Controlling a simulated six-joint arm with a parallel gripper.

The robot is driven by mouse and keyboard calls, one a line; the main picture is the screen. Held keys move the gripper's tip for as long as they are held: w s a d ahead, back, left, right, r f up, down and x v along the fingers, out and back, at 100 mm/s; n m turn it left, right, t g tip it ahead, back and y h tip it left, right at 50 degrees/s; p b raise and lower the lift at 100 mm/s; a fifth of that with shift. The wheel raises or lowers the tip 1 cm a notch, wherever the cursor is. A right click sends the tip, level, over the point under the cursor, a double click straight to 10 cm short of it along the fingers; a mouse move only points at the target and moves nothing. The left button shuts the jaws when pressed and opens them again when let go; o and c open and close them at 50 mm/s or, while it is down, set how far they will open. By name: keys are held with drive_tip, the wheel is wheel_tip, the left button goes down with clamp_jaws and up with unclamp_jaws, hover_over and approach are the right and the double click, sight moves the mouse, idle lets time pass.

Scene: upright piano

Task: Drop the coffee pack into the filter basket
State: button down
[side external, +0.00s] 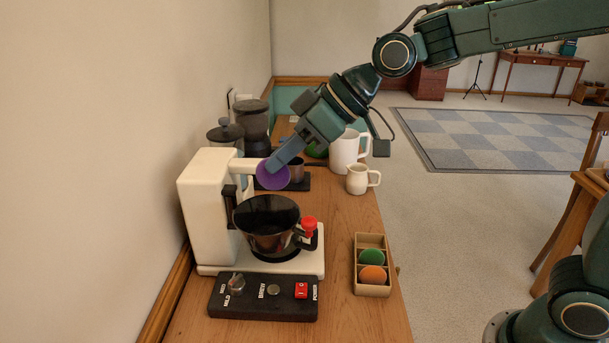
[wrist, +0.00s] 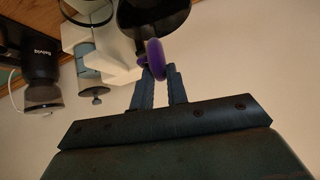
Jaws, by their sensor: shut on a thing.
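The coffee pack is a purple disc (side external: 273,174), held between the fingertips of my gripper (side external: 275,163). In the wrist view the pack (wrist: 155,58) stands edge-on between the two fingers (wrist: 160,75). The dark round filter basket (side external: 265,210) sits at the front of the white coffee maker (side external: 208,205), over what looks like the dark carafe. In the side view the pack shows just above the basket's far rim, near the maker's white head. In the wrist view the dark basket (wrist: 155,18) lies just beyond the pack. The basket's inside is hard to make out.
A tray (side external: 358,280) with a green and an orange pack stands right of the maker; its far compartment is empty. A control panel (side external: 262,298) lies in front. A white jug (side external: 345,152), small pitcher (side external: 358,180) and dark grinder (side external: 252,122) stand behind. The wall is close on the left.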

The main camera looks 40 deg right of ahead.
sight(288, 169)
drive_tip(key=shift+f, duration=1.65)
drive_tip(key=c, duration=1.3)
unclamp_jaws()
drive_tip(key=shift+d+r, duration=0.1)
drive_tip(key=shift+r, duration=0.05)
drive_tip(key=v, duration=1.3)
drive_tip(key=shift+s, duration=0.3)
drive_tip(key=shift+d, duration=0.1)
drive_tip(key=s+d+f+m+h, duration=0.3)
drive_tip(key=s+d+f, duration=0.2)
drive_tip(key=s, duration=0.3)
drive_tip(key=s+d+f+m+h, duration=0.3)
drive_tip(key=s+d+f+m, duration=0.1)
drive_tip(key=s, duration=0.4)
drive_tip(key=shift+d+f+g, duration=0.3)
drive_tip(key=shift+d+f, duration=0.35)
drive_tip(key=shift+d, duration=0.4)
